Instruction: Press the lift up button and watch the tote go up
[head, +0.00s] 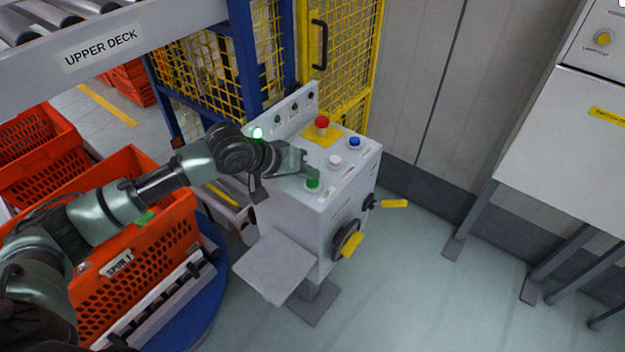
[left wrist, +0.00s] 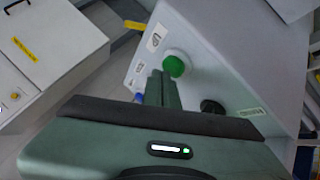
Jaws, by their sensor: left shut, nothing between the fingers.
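A grey control box (head: 345,195) stands mid-view. Its top carries a green button (head: 313,183), a white button (head: 335,160), a blue button (head: 354,142) and a red mushroom button (head: 322,122). The button labels are too small to read. My left gripper (head: 312,172) is shut and empty, its tips close beside the green button. The left wrist view shows the green button (left wrist: 174,66) right at the fingertips (left wrist: 165,82); I cannot tell whether they touch. An orange tote (head: 175,245) sits at the left, partly hidden by my left arm. My right gripper is out of view.
A yellow mesh gate (head: 345,50) stands behind. The upper deck conveyor (head: 100,50) runs at top left. A grey cabinet (head: 560,150) stands at right, with clear floor (head: 410,290) before it.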

